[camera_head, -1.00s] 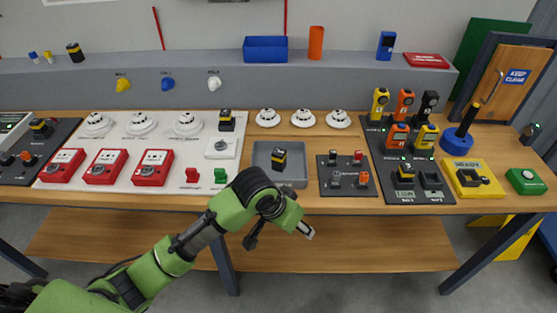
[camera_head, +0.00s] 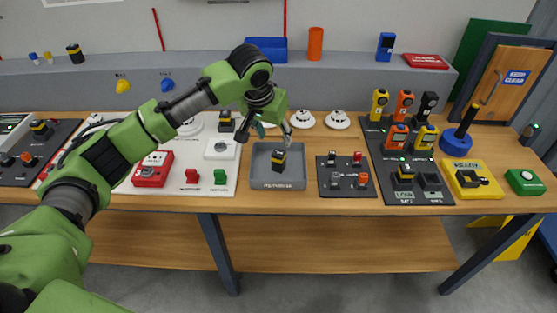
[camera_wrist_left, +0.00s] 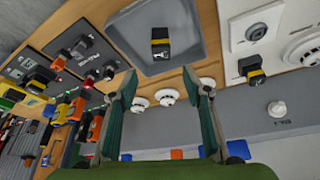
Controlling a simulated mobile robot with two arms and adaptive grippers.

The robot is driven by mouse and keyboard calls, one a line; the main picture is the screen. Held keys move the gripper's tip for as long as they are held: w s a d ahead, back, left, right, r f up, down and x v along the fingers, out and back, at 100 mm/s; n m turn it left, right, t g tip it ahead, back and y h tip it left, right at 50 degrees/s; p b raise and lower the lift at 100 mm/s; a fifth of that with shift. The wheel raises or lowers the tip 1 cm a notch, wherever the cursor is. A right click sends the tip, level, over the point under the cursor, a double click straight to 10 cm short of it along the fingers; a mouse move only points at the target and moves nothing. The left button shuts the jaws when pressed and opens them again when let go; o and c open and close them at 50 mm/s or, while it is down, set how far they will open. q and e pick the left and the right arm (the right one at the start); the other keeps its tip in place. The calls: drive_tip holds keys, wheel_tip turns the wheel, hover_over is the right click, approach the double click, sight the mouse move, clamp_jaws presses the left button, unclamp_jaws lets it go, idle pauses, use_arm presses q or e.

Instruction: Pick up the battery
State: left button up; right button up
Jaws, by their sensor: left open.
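A black battery with a yellow band (camera_head: 278,161) stands in a grey open tray (camera_head: 296,180) at the middle of the bench. In the left wrist view the battery (camera_wrist_left: 160,45) shows inside the tray (camera_wrist_left: 125,28), beyond the fingertips. My left gripper (camera_head: 273,134) is open and empty, above the back edge of the tray. In the left wrist view its two green fingers (camera_wrist_left: 157,85) are spread, with nothing between them. A similar black and yellow battery (camera_head: 226,119) stands left of the tray, on the white panel. My right gripper is not in view.
A dark plate with small switches (camera_head: 337,186) lies just right of the tray. Red and green switches (camera_head: 220,177) stand left of it. White detectors (camera_head: 337,120) sit behind. A grey ledge (camera_head: 220,75) with a blue bin (camera_head: 265,49) runs along the back.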

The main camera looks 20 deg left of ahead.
sight(278, 153)
use_arm(q)
drive_tip(key=p+x, duration=0.1)
drive_tip(key=x, duration=0.5)
drive_tip(key=shift+w+f, duration=0.15)
drive_tip(key=shift+f, duration=0.25)
drive_tip(key=p+x, duration=0.1)
drive_tip(key=x, duration=0.2)
drive_tip(key=shift+a+f+p, duration=0.1)
drive_tip(key=shift+f+p, duration=0.25)
drive_tip(key=shift+f, duration=0.1)
drive_tip(key=shift+w+f, duration=0.15)
drive_tip(key=shift+f, duration=0.4)
drive_tip(key=shift+r, duration=0.1)
clamp_jaws()
